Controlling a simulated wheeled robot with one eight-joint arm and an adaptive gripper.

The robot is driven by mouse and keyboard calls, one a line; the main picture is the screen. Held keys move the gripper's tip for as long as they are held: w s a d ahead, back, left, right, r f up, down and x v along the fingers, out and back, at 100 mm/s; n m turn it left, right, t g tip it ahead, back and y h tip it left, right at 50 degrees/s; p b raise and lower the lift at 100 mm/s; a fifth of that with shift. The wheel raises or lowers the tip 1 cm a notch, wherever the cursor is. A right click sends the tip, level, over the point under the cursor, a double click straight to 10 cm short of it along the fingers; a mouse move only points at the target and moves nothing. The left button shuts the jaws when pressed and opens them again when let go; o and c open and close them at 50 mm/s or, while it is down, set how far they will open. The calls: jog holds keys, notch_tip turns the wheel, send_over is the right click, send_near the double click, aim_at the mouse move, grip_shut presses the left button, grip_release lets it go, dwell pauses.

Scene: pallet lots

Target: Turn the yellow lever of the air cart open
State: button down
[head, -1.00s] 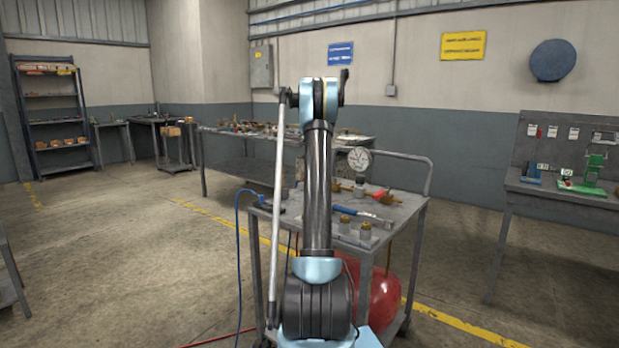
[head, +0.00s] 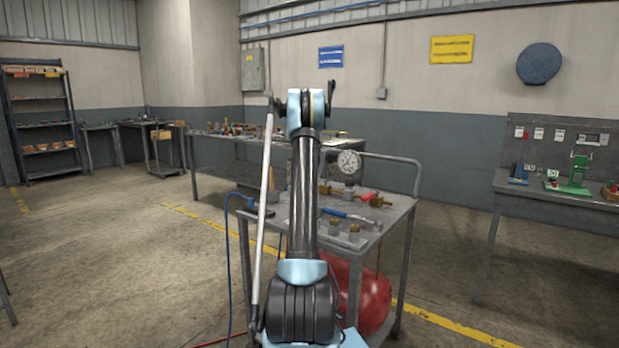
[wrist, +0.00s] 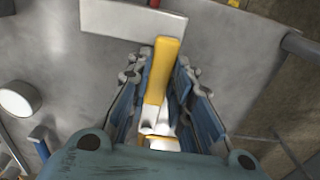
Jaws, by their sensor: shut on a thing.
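The yellow lever (wrist: 166,52) shows in the wrist view as a long flat bar, with a white and yellow part at its lower end. My gripper (wrist: 163,70) has its fingers on either side of the lever and is shut on it. The air cart (head: 397,217) is a grey wheeled cart with a red tank (head: 376,300) beneath its top. In the head view my arm hides the gripper and the lever. The lever's turn angle is hard to judge.
On the cart top are a round gauge (head: 349,161), red-handled brass fittings (head: 376,200) and a blue-handled tool (head: 345,215). A pale plate (wrist: 130,20) lies beyond my fingertips.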

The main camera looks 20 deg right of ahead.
jog(key=shift+w, duration=0.15)
jog(key=c, duration=1.4)
grip_release()
jog(key=shift+c, duration=0.2)
notch_tip(320, 180, up, 12)
jog(key=shift+f, duration=0.1)
